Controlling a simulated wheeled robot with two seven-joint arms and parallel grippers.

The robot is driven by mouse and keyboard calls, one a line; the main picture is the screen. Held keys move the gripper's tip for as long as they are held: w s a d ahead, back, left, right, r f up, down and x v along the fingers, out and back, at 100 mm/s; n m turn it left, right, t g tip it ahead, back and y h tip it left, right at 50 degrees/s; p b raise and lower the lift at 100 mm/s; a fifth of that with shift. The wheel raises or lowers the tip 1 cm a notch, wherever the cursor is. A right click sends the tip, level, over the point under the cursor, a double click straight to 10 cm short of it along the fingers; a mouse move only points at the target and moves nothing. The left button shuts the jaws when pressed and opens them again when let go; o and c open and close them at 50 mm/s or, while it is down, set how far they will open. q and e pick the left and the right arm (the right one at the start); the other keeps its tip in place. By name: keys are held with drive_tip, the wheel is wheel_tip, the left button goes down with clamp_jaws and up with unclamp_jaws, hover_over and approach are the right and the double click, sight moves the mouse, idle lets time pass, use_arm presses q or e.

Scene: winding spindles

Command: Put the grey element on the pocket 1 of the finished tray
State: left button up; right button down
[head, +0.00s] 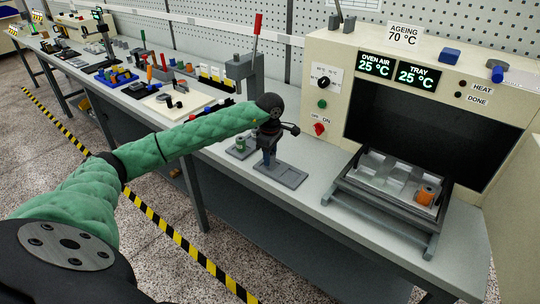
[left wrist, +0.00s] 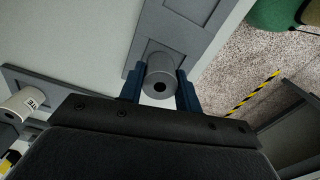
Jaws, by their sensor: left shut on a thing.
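The grey element (left wrist: 163,66) is a small cylinder with a dark hole in its end. My left gripper (head: 267,160) is shut on it; in the left wrist view the blue fingers (left wrist: 160,85) press on its two sides. It is over or on a flat grey tray (head: 291,178), which also shows in the left wrist view (left wrist: 193,10). I cannot tell whether it touches the tray floor. In the head view the fingers hide most or all of the element. No label shows which tray is the finished one. My right gripper is not in view.
A second small grey tray (head: 232,153) beside it holds a pale labelled cylinder (left wrist: 18,108). To the right stands the ageing oven (head: 432,42), with a rack (head: 375,195) holding an orange spindle (head: 426,194) before its opening. A red-handled press (head: 243,67) stands behind.

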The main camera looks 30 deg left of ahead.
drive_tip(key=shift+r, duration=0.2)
use_arm(q)
drive_tip(key=shift+f, duration=0.1)
drive_tip(key=o, duration=1)
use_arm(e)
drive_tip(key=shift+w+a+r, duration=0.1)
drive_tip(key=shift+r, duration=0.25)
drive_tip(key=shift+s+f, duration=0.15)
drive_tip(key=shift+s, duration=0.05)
